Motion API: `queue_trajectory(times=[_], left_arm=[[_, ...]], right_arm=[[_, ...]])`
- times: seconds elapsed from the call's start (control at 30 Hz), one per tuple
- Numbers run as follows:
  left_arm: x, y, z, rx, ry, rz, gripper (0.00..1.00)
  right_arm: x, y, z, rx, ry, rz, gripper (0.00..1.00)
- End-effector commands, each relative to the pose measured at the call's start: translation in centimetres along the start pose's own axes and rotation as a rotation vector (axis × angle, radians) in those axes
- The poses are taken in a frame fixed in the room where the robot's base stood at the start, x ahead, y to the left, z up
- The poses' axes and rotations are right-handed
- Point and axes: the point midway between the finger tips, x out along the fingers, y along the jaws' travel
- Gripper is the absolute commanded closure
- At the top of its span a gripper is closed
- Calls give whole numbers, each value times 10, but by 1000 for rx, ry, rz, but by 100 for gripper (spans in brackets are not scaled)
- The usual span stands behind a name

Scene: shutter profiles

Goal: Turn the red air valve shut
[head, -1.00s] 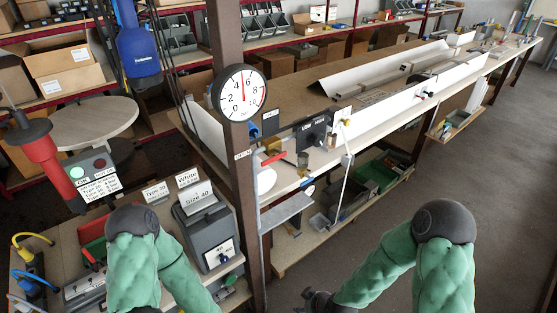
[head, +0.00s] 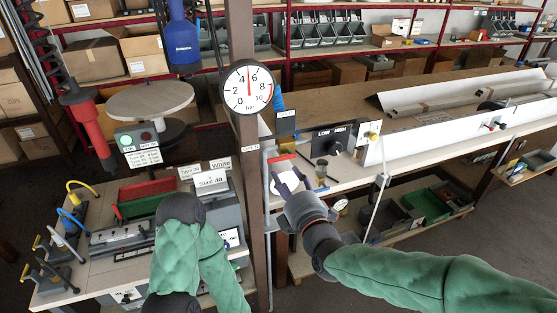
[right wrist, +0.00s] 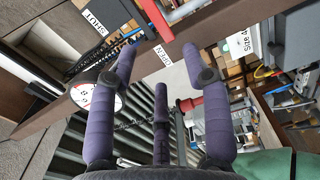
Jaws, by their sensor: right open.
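The red air valve handle (head: 283,158) shows in the head view, close to the right of the brown post. A red bar (right wrist: 187,10) shows at the top edge of the right wrist view, beside a grey metal part. An OPEN label (right wrist: 165,57) and a SHUT label (right wrist: 94,22) are near it in that view. My right gripper (head: 287,178) is open and empty just below the handle in the head view. Its purple fingers (right wrist: 160,85) are spread in the wrist view; I see no contact with the handle. My left gripper cannot be made out.
The post (head: 249,180) carries a round pressure gauge (head: 248,87), its needle between 4 and 6. A LOW/HIGH switch box (head: 334,140) stands right of the valve on the long bench (head: 400,165). A side table with grey machines (head: 75,275) is at left.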

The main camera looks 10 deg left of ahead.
Motion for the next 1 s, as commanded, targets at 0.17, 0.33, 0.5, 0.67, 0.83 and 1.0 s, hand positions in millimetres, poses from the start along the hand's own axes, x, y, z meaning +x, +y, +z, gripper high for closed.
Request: queue_trajectory(times=[0.17, 0.33, 0.5, 0.67, 0.83, 1.0], left_arm=[[2, -1, 0, 0, 0, 0, 100], [4, -2, 0, 0, 0, 0, 100], [6, -2, 0, 0, 0, 0, 100], [7, -2, 0, 0, 0, 0, 100], [7, -2, 0, 0, 0, 0, 100], [7, -2, 0, 0, 0, 0, 100]], right_arm=[[25, -2, 0, 2, -1, -2, 51], [53, -3, 0, 3, -1, -3, 51], [77, -2, 1, 4, -1, -3, 51], [92, -2, 1, 4, -1, -3, 51], [99, -2, 1, 4, -1, -3, 51], [100, -2, 1, 4, -1, -3, 51]])
